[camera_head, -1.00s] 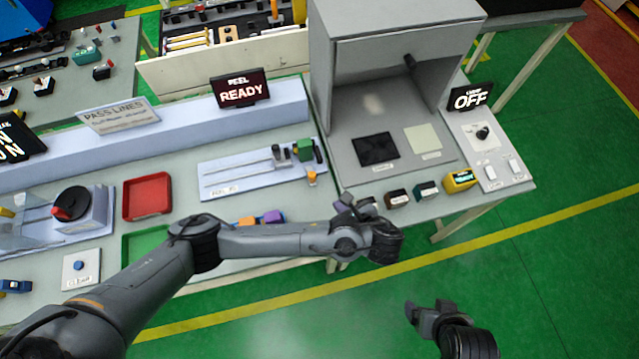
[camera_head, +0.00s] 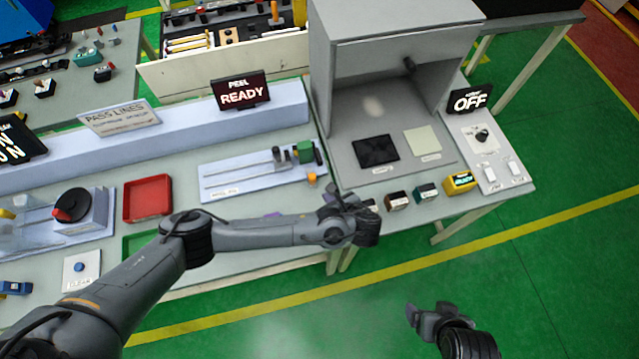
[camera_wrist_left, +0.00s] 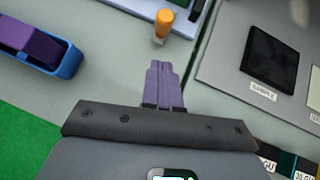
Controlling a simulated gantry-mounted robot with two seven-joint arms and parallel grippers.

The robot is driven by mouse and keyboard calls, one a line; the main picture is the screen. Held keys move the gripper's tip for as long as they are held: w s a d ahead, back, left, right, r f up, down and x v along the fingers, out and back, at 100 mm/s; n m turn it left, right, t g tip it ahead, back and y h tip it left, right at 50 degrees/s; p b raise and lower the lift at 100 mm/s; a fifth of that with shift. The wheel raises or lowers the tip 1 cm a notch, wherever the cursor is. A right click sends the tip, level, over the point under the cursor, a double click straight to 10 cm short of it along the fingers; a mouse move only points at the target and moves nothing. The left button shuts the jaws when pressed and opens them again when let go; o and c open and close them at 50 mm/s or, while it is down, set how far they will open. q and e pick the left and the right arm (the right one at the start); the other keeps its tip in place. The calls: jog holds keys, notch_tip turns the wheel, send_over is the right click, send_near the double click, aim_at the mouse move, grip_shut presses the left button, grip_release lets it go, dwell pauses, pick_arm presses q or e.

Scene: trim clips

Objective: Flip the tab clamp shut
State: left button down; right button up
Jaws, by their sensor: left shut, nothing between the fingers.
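The peel fixture (camera_head: 235,178) is a pale plate with rails and a green block (camera_head: 305,150) at its right end. A small orange piece (camera_head: 312,179) stands at its front right corner; it also shows in the left wrist view (camera_wrist_left: 163,25). I cannot tell which of these parts is the tab clamp. My left gripper (camera_head: 335,195) is shut and empty, in front of and a little right of the orange piece, apart from it. In the left wrist view its closed fingers (camera_wrist_left: 163,78) point toward the orange piece. My right gripper (camera_head: 426,314) is over the floor, its jaws unclear.
A grey booth (camera_head: 345,95) stands right of the fixture. Several small blocks, one yellow (camera_head: 460,181), line the front edge. A blue holder with a purple block (camera_wrist_left: 35,45) lies left of the left gripper. A red tray (camera_head: 147,198) is farther left.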

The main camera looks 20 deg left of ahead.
aim_at(314, 181)
pick_arm(q)
jog(key=w+a, duration=0.1)
jog(key=w+a+f, duration=0.1)
jog(key=w+a, duration=0.1)
jog(key=shift+a+f+p, duration=0.2)
jog(key=shift+f+p, duration=0.05)
jog(key=shift+p, duration=0.1)
jog(key=shift+w+a, duration=0.45)
jog(key=shift+a, duration=0.05)
pick_arm(e)
jog(key=shift+a+r, duration=0.1)
jog(key=shift+r, duration=0.35)
